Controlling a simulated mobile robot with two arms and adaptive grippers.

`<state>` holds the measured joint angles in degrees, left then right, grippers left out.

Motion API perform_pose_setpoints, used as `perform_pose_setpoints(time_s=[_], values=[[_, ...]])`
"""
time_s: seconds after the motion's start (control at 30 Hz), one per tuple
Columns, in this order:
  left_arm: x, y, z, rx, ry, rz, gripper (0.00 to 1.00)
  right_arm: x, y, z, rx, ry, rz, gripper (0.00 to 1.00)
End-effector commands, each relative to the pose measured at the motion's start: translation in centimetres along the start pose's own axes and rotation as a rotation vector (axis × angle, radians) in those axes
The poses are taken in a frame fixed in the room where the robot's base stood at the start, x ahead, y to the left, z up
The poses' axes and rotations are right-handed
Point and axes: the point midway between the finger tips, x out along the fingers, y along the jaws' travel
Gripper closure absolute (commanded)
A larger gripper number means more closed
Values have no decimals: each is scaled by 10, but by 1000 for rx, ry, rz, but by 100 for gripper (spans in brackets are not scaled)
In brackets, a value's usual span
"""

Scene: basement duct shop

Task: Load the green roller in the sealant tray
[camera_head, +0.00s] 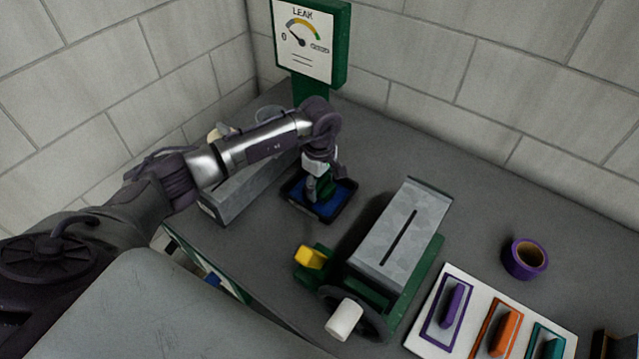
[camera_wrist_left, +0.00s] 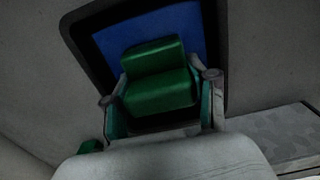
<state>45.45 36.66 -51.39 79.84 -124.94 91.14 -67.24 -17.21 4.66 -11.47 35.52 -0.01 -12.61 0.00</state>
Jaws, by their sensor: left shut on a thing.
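The sealant tray (camera_head: 334,212) is a shallow black tray with a blue bottom, on the grey bench in the middle of the head view. The tray's blue bottom (camera_wrist_left: 199,27) also fills the upper part of the left wrist view. My left gripper (camera_head: 320,187) reaches down over the tray. In the wrist view my left gripper (camera_wrist_left: 160,97) is shut on the green roller (camera_wrist_left: 158,88), with a finger on each side. The roller is over or in the tray; whether it touches the blue bottom I cannot tell. My right gripper is not in view.
A grey metal box on a green stand with a handwheel (camera_head: 405,225) stands right of the tray. Purple tape (camera_head: 525,259) and a white board (camera_head: 460,275) with coloured handled tools lie further right. A green leak gauge (camera_head: 305,42) stands behind. A grey duct (camera_head: 240,196) is left.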

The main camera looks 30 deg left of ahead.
Motion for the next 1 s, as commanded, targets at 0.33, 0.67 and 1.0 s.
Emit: perform_pose_setpoints(time_s=[0.33, 0.67, 1.0], values=[[-31, 1, -1, -2, 1, 5, 71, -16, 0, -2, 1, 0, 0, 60], [-58, 1, -1, 0, 2, 5, 71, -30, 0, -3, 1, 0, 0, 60], [-69, 1, -1, -1, 1, 4, 71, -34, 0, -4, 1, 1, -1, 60]])
